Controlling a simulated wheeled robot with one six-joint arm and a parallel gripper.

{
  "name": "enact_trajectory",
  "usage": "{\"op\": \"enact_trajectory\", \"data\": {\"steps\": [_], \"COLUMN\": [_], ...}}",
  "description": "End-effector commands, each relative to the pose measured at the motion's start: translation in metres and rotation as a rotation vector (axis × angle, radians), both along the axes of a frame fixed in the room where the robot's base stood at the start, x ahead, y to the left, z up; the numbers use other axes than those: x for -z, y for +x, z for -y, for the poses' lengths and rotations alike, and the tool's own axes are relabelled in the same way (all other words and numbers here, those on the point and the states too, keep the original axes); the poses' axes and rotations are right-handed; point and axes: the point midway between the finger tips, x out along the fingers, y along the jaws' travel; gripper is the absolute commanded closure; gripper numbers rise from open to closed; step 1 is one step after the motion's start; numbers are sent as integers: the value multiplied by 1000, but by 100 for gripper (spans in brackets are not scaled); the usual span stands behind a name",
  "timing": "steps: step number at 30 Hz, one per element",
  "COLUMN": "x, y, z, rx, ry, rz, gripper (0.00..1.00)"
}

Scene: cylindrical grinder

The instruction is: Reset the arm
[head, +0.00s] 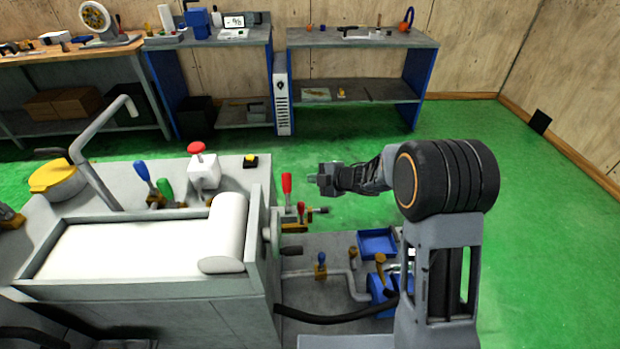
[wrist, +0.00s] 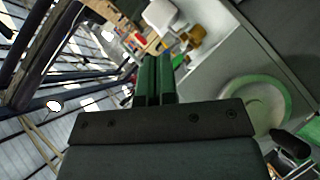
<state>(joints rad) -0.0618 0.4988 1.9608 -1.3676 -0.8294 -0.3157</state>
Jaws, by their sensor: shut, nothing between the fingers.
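My arm stands at the right of the head view, with its big black joint raised and the forearm reaching left. My gripper (head: 326,180) is at the end of it, in the air just right of the grinder (head: 262,215) and its red-handled lever (head: 287,184). The grinder's grey body and a round pale green part (wrist: 255,105) fill the right of that view.
On the grinder are a red knob (head: 197,149), blue and green levers and a bent grey pipe (head: 103,125). A blue tray (head: 378,243) and pipes sit low, left of my arm. Workbenches (head: 360,38) line the back wall. Green floor (head: 560,200) is clear at right.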

Motion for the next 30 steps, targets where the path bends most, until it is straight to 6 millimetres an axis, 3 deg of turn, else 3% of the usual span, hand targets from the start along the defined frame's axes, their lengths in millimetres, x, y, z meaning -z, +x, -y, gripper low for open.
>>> {"op": "enact_trajectory", "data": {"steps": [17,20,22,24,26,29,30], "x": [6,23,38,35,24,-3,-16], "y": [5,14,15,8,-8,-55,-80], "z": [8,29,54,87,116,156,167], "rx": [58,227,416,647,857,1190,1313], "ry": [-29,-75,-112,-139,-150,-137,-120], "rz": [-28,-101,-190,-282,-372,-547,-628], "gripper": [100,100,100,100,100,100,100]}}
